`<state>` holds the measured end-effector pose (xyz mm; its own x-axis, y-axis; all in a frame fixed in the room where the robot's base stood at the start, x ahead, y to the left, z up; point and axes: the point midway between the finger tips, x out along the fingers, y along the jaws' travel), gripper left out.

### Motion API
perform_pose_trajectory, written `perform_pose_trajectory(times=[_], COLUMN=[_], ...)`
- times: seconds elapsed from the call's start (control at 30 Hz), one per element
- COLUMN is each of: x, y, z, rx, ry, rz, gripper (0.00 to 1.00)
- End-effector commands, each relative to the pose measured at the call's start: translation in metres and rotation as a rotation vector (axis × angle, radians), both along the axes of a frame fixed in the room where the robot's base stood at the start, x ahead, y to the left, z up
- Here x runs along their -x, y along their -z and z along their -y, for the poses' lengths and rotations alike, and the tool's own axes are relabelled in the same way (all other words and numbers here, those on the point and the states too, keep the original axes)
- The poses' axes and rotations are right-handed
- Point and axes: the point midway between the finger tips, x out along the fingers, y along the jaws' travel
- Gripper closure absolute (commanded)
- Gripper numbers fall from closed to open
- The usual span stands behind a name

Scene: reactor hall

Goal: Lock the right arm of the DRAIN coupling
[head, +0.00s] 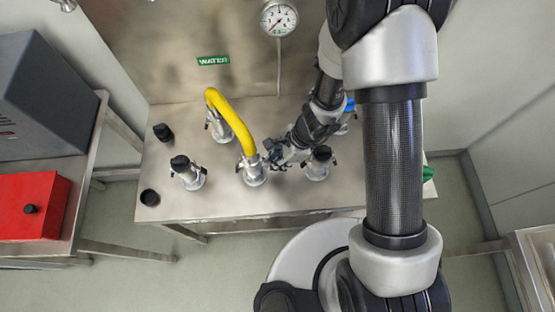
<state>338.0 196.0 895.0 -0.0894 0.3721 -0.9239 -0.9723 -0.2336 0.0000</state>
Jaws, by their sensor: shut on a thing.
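A yellow hose (232,121) arches between two metal couplings on the steel bench. Its front end sits in the front middle coupling (254,175), and its back end goes to the rear left coupling (219,127). My gripper (273,157) is at the right side of the front middle coupling, shut on what appears to be its right arm. The arm is mostly hidden by the fingers, so its angle cannot be told. No DRAIN label is readable, so I cannot tell from lettering which coupling it is.
Black-capped couplings stand left (186,172) and right (319,162) of the gripper. Loose black caps (163,132) lie at the bench's left. A green WATER sign (212,61) and a gauge (279,19) are behind. A red box (32,206) is far left. A blue part (350,104) shows behind my arm.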

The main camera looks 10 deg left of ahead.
Motion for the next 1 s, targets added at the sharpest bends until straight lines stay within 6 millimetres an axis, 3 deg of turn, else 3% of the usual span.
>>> perform_pose_trajectory(times=[0.13, 0.53, 0.97, 1.0], x=[0.0000, -0.0004, 0.0006, 0.0007], y=[-0.0001, 0.0089, 0.0055, 0.0055], z=[0.0000, -0.0014, -0.0023, -0.0023], rx=[0.000, -0.089, -0.127, -0.127], ry=[0.000, 0.002, -0.001, -0.001], rz=[0.000, -0.021, -0.030, -0.030], gripper=[1.00, 1.00, 1.00, 0.81])
